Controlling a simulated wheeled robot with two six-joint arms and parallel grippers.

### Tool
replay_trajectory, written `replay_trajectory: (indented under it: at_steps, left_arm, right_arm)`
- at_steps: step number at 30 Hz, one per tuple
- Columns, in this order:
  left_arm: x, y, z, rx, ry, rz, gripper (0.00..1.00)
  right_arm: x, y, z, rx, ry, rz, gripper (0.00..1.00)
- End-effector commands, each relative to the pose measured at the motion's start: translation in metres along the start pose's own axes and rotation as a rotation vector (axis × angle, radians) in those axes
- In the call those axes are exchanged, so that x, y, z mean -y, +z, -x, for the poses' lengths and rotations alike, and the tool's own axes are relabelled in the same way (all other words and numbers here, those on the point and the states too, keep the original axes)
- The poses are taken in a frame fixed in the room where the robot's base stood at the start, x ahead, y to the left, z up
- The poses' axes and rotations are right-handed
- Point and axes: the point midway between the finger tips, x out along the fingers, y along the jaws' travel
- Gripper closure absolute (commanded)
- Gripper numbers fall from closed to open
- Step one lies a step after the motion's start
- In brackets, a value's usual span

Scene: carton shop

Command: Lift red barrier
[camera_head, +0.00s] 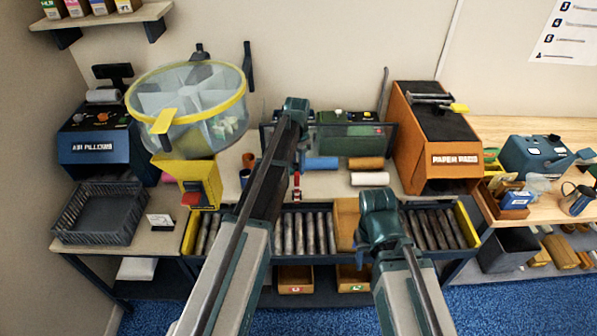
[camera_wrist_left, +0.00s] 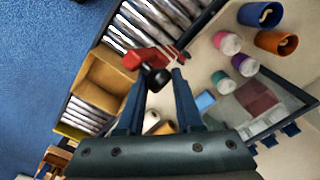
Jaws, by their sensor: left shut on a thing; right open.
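The red barrier (camera_wrist_left: 138,58) shows in the wrist view at the edge of the roller conveyor, with a dark round knob (camera_wrist_left: 156,81) at its near end. In the head view a small red part of it (camera_head: 296,194) shows beside my left arm, at the back edge of the rollers. My left gripper (camera_wrist_left: 159,76) has its two fingers on either side of the knob and is shut on it. In the head view my left arm hides most of this spot.
An open cardboard box (camera_wrist_left: 104,77) sits on the roller conveyor (camera_head: 305,233), between my arms in the head view. Several coloured rolls lie behind the rollers. A yellow-rimmed drum (camera_head: 228,108) stands left and an orange paper machine (camera_head: 416,140) right.

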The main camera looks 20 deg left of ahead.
Motion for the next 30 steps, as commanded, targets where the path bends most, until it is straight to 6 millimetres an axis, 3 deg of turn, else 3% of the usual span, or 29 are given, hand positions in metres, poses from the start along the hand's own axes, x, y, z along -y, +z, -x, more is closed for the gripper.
replay_trajectory:
  at_steps: [1, 15, 30]
  left_arm:
    - [0.014, -0.007, 0.005, 0.002, -0.009, 0.007, 1.0]
    - [0.08, -0.072, 0.015, 0.004, -0.008, 0.006, 1.0]
    - [0.106, -0.097, 0.011, 0.005, -0.008, 0.005, 1.0]
  right_arm:
    - [-0.001, 0.0, 0.005, 0.0, 0.0, -0.001, 0.5]
    - [-0.001, 0.001, 0.015, 0.0, -0.001, -0.004, 0.5]
    - [-0.001, 0.001, 0.011, 0.0, 0.0, -0.003, 0.5]
